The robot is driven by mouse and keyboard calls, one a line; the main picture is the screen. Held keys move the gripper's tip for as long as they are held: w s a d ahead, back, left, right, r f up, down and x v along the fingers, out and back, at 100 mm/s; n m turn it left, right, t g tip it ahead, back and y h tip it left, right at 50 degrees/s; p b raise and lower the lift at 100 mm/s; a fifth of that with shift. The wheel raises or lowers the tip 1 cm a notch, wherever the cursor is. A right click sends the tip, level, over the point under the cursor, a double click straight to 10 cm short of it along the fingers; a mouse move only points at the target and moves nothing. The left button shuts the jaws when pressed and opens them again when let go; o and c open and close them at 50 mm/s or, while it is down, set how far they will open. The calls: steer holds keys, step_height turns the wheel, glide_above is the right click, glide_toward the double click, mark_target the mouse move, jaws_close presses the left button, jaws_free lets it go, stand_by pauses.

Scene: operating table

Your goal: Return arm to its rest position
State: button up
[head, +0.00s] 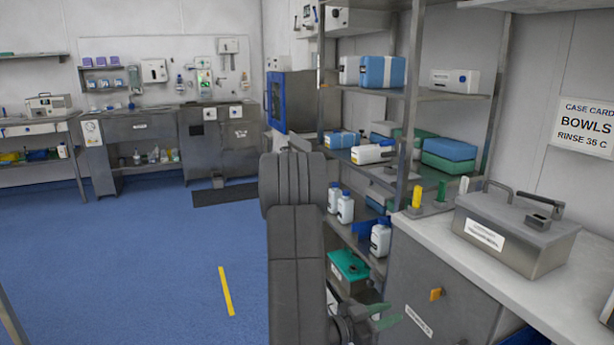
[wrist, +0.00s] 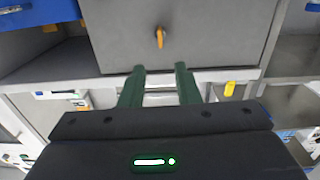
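My arm (head: 297,250) rises in the middle of the head view, folded with its dark grey links upright. My gripper (head: 384,315) hangs low at the right of the arm, its green fingers pointing right toward the grey cabinet (head: 410,280). In the wrist view my gripper (wrist: 160,75) shows two green fingers apart with nothing held between them. The cabinet front (wrist: 115,40) with its orange latch (wrist: 160,37) lies beyond the fingertips; I cannot tell how close they are.
A metal shelf rack (head: 408,110) holding boxes and bottles stands close to the arm's right. A white counter (head: 500,262) bears a steel case (head: 515,230). The blue floor (head: 130,265) to the left is open, with a yellow stripe (head: 226,291). Steel cabinets (head: 150,135) line the back wall.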

steer(key=x, duration=1.3)
steer(key=shift+d, duration=0.2)
steer(key=shift+w+d, duration=0.15)
steer(key=shift+d, duration=0.1)
steer(key=m+b, duration=0.2)
steer(key=m, duration=0.2)
steer(key=shift+a+m, duration=0.1)
steer(key=shift+m, duration=0.3)
steer(key=m+b, duration=0.1)
steer(key=m, duration=0.4)
steer(key=shift+m, duration=0.4)
glide_toward(431, 297)
steer(key=shift+x, duration=1.35)
steer(key=shift+w, duration=0.1)
steer(key=shift+r, duration=0.1)
